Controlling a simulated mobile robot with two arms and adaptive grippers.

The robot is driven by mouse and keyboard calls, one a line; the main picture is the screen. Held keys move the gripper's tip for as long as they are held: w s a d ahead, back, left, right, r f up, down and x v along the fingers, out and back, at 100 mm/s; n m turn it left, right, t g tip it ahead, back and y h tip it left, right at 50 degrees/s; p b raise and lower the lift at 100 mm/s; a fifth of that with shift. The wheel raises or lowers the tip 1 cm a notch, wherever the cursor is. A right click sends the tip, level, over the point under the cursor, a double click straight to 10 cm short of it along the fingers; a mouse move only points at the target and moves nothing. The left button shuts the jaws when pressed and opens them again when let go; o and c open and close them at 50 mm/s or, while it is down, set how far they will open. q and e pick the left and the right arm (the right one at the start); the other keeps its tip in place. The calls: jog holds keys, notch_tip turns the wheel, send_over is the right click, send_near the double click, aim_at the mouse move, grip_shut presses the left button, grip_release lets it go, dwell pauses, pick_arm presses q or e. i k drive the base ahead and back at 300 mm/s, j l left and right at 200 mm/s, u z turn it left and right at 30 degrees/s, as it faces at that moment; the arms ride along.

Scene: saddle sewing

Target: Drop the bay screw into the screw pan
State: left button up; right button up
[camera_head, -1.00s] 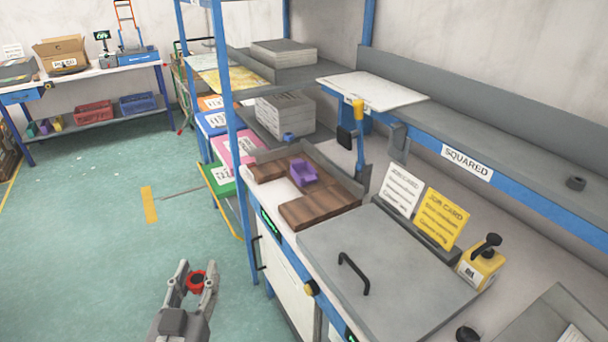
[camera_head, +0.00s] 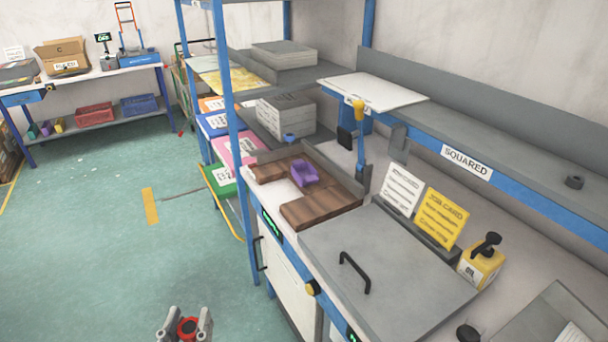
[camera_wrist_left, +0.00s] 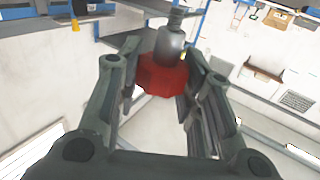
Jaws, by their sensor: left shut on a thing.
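My left gripper (camera_head: 188,314) is at the bottom edge of the head view, over the floor and left of the bench. It is shut on a red piece with a dark centre (camera_head: 187,328), which I take to be the bay screw. In the left wrist view the piece shows as a red head (camera_wrist_left: 162,76) with a grey, bottle-shaped part (camera_wrist_left: 170,40), between the two fingers. I cannot identify the screw pan for sure. A small purple open bin (camera_head: 304,174) sits among brown blocks on the bench. My right gripper is not in view.
The bench has a grey lid with a black handle (camera_head: 354,272), job cards (camera_head: 441,217) and a yellow oil can (camera_head: 481,264). A blue-framed rack (camera_head: 232,130) stands behind. A far table (camera_head: 84,78) is at the upper left. Green floor lies open between.

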aim_at(304, 184)
jog(key=i+j+z, duration=0.45)
jog(key=z, duration=0.8)
jog(key=i+j, duration=0.3)
jog(key=j, duration=0.15)
